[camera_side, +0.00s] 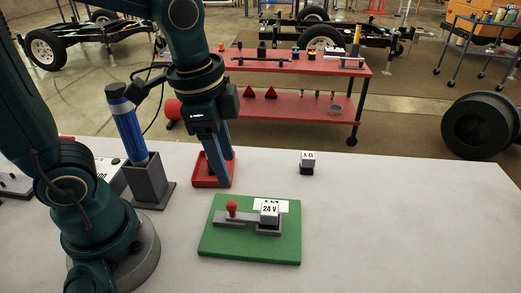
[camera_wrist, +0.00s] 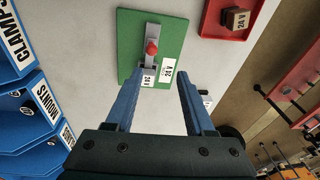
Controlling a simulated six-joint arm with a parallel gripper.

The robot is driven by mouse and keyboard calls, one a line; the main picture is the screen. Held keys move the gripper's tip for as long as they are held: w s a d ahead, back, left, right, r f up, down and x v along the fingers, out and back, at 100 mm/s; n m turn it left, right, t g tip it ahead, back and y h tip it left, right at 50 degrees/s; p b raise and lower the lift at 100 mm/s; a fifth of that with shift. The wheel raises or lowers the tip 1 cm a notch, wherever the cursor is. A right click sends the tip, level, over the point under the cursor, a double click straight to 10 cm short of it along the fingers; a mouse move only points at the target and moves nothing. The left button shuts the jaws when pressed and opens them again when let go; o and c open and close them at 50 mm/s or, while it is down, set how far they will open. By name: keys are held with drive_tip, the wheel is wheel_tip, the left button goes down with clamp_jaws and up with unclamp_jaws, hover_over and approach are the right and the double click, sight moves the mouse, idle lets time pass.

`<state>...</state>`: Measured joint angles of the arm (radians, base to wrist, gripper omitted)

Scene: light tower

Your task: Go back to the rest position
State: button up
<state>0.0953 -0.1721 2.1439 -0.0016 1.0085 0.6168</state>
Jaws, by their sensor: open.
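My gripper (camera_side: 222,167) hangs above the table near the red tray (camera_side: 198,182) in the side view, its fingers partly covering the tray. In the wrist view my gripper (camera_wrist: 157,79) is open, with nothing between its blue fingers. A green board (camera_side: 220,249) carries a grey strip, a red knob (camera_side: 231,208) and a white block marked 24 V (camera_side: 269,211). The board (camera_wrist: 130,45) also shows in the wrist view, ahead of the fingertips. A brown-sided block marked 24 V (camera_wrist: 236,19) lies in the red tray (camera_wrist: 214,28).
A small light-topped dark block (camera_side: 308,161) stands alone on the table (camera_side: 400,230). A blue cylinder (camera_side: 124,120) stands in a grey holder (camera_side: 150,182) left of my gripper. Blue labelled bins (camera_wrist: 22,105) are at the wrist view's left. The table's right side is clear.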

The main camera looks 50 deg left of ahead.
drive_tip(key=s+n+t, duration=0.1)
drive_tip(key=n, duration=0.1)
drive_tip(key=s+a+r+n+t, duration=0.1)
drive_tip(key=s+n, duration=0.1)
drive_tip(key=n, duration=0.1)
drive_tip(key=s+a+r+n+t, duration=0.1)
drive_tip(key=n, duration=0.2)
drive_tip(key=shift+s+t, duration=0.15)
drive_tip(key=shift+t, duration=0.25)
idle(0.9)
